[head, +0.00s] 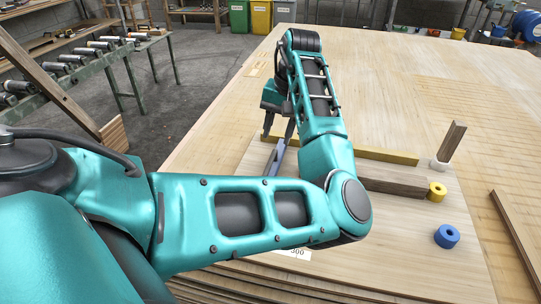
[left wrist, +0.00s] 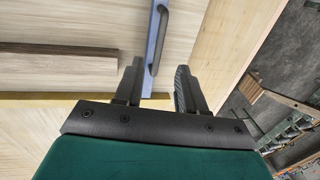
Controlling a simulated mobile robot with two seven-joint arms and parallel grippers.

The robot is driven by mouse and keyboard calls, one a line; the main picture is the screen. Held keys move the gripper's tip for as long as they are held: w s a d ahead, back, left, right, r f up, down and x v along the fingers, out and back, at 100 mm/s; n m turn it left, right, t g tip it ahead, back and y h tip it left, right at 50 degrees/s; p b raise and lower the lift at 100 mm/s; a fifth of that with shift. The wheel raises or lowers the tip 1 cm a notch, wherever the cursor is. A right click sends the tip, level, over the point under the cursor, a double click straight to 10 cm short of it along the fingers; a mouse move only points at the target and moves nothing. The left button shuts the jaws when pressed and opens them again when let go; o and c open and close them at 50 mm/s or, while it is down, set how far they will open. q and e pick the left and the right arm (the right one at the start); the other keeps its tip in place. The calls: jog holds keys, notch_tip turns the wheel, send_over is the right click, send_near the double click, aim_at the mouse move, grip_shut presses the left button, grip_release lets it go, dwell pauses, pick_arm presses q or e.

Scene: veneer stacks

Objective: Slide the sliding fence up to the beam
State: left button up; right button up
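The sliding fence (head: 274,161) is a blue-grey bar with a dark handle, lying across the pale board; it also shows in the left wrist view (left wrist: 157,32). My left gripper (head: 279,132) is over its far end. In the left wrist view my left gripper (left wrist: 158,70) is open, with the fence's end and handle between the fingers, more room on the right side. The beam (head: 395,182) is dark brown wood, partly hidden by my arm in the head view. In the left wrist view the beam (left wrist: 60,62) ends left of the fence, with a gap between. My right gripper is not in view.
A yellow strip (head: 388,156) runs along the board's far side. A yellow ring (head: 437,191), a blue ring (head: 447,236) and an upright wooden piece (head: 452,141) in a white holder stand to the right. A dark strip (head: 514,238) lies at the right edge.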

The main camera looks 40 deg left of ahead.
aim_at(269, 166)
pick_arm(q)
jog(key=f+b, duration=0.1)
jog(key=f, duration=0.2)
jog(key=a+f, duration=0.1)
jog(key=f, duration=0.2)
jog(key=f+b, duration=0.1)
jog(key=f, duration=0.2)
jog(key=shift+s+a+f+b, duration=0.3)
jog(key=shift+s+a, duration=0.05)
jog(key=shift+s, duration=0.05)
grip_shut()
